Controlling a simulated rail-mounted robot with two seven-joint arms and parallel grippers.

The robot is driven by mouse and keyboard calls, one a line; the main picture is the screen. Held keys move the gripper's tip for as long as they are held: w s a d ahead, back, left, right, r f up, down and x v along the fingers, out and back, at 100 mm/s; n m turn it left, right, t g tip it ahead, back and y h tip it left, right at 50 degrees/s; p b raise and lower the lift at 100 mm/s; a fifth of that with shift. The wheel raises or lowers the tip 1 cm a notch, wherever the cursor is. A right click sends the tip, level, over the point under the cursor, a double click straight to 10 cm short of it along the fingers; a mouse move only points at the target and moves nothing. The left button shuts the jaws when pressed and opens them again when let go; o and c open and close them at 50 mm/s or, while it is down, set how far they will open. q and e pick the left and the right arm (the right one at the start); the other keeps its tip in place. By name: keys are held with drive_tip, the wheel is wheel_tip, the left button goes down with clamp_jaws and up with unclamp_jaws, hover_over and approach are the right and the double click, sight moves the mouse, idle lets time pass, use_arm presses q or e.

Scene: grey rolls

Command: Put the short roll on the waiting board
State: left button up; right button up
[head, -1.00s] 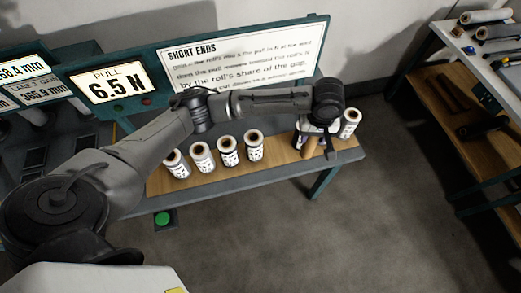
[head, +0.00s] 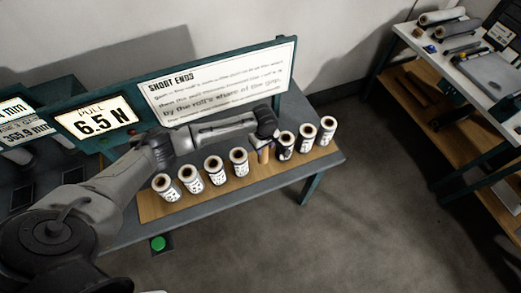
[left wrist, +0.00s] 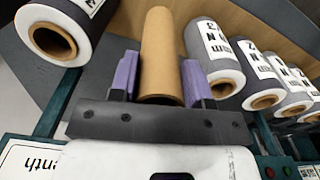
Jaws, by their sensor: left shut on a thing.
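My left gripper (head: 264,147) is in the gap of a row of standing rolls. In the left wrist view its two purple fingers (left wrist: 161,82) are shut on a plain tan roll (left wrist: 161,45), one finger on each side. The tan roll also shows below the gripper in the head view (head: 264,157). It is upright; I cannot tell whether its lower end touches the wooden board (head: 151,209) under the row. Several grey-white rolls with printed labels stand left of it, the nearest one (head: 239,163) close by, and three stand right of it, the nearest one (head: 285,146) very close. My right gripper is out of view.
A sign headed "SHORT ENDS" (head: 220,85) stands behind the row. A display reading "PULL 6.5 N" (head: 97,118) is at its left. A green button (head: 158,243) sits in front of the bench. Another bench (head: 430,50) with more rolls is at the right. The floor between is clear.

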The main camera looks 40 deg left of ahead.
use_arm(q)
drive_tip(key=shift+a+f, duration=0.25)
drive_tip(key=shift+f, duration=0.55)
drive_tip(key=shift+a+f, duration=0.2)
drive_tip(key=shift+f, duration=0.65)
drive_tip(key=shift+a+f, duration=0.25)
drive_tip(key=shift+f, duration=0.7)
drive_tip(key=o, duration=1.2)
wheel_tip(320, 180, up, 12)
drive_tip(key=shift+w+r, duration=0.1)
drive_tip(key=shift+r, duration=0.1)
